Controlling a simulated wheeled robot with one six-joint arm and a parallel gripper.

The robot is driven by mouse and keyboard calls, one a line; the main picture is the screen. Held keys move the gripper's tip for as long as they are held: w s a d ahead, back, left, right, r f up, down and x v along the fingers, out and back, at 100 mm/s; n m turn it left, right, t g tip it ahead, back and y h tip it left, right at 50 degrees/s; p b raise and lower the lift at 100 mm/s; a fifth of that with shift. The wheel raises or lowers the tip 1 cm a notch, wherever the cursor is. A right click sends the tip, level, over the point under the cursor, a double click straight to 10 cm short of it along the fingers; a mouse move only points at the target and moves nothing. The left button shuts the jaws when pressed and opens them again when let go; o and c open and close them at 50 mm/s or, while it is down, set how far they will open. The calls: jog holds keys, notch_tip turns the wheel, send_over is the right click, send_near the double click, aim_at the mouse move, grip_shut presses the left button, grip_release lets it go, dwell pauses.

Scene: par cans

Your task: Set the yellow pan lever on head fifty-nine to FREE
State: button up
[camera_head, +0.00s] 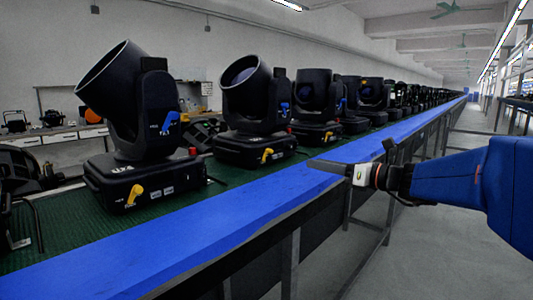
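Black moving-head lights stand in a row on the green mat of the bench. The nearest full head (130,100) has a yellow lever (135,194) on the front of its base and a blue lever (168,124) on its yoke. The second head (250,95) has a yellow lever (267,155) on its base, and the third (315,95) has a small one (327,136). The base markings are too small to read, so I cannot tell which is fifty-nine. My gripper (312,163) points left over the blue bench edge, apart from all levers. Its finger opening is not clear from this side.
The blue bench edge (200,228) runs from front left to far right. Red knobs stand on several bases. Part of another fixture (20,185) is cut off at the left. A grey aisle floor (420,245) lies open below my arm.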

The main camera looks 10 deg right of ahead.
aim_at(272, 151)
jog(key=shift+w+r, duration=0.3)
jog(key=shift+w, duration=0.15)
jog(key=x, duration=1.7)
jog(key=shift+w+d, duration=0.1)
grip_shut()
